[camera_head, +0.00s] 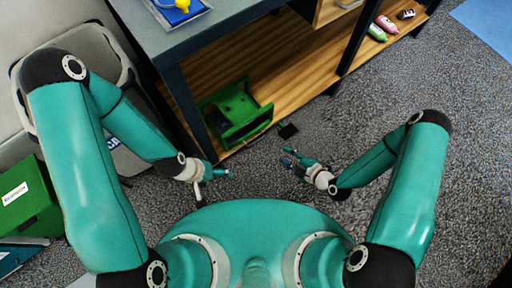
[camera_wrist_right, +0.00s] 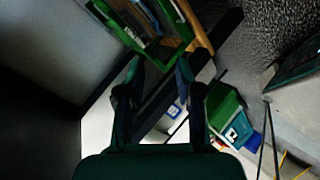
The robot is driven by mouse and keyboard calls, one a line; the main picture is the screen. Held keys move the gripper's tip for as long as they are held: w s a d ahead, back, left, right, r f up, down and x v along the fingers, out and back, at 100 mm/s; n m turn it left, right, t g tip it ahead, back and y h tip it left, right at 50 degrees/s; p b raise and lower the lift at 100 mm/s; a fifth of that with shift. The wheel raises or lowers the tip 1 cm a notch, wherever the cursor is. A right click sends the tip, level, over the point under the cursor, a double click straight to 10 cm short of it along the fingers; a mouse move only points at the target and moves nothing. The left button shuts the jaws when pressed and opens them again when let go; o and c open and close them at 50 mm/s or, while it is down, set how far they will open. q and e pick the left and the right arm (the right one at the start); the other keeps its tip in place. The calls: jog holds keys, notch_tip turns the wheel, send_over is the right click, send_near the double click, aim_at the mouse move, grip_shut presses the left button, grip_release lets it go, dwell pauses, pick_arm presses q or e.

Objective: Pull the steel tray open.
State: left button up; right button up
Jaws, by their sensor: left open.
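I cannot pick out a steel tray with certainty. A grey tray (camera_head: 200,14) holding a blue piece and a yellow item sits on the table top at the upper left of the head view; whether it is steel is unclear. My left gripper (camera_head: 222,172) is open and empty, low in front of the table's near leg, well apart from that tray. My right gripper (camera_head: 288,157) is open and empty above the carpet, right of the left one. Its two spread fingers show in the right wrist view (camera_wrist_right: 160,75), which shows no clear tray.
A green crate (camera_head: 236,113) stands on the wooden lower shelf (camera_head: 295,75); it also shows in the wrist view (camera_wrist_right: 150,40). A green box (camera_head: 25,198) and grey bin (camera_head: 125,85) stand left. Carpet at right is clear.

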aim_at(258, 139)
notch_tip(258, 139, down, 12)
jog(key=n+t+y+b, duration=0.1)
jog(key=n+t+b, duration=0.4)
jog(key=b, duration=0.5)
pick_arm(q)
notch_tip(258, 139, down, 18)
jog(key=b, duration=0.5)
jog(key=shift+f, duration=0.15)
pick_arm(e)
jog(key=shift+n+g, duration=0.5)
jog(key=shift+n, duration=0.3)
jog(key=shift+a+r+x, duration=0.1)
jog(key=shift+x, duration=2.7)
jog(key=shift+a+r+x, duration=0.1)
jog(key=shift+x, duration=2.75)
jog(key=shift+a+r+x, duration=0.1)
jog(key=shift+a+x, duration=0.05)
jog(key=shift+x, duration=2.65)
jog(key=shift+s, duration=0.15)
jog(key=shift+f, duration=0.1)
grip_shut()
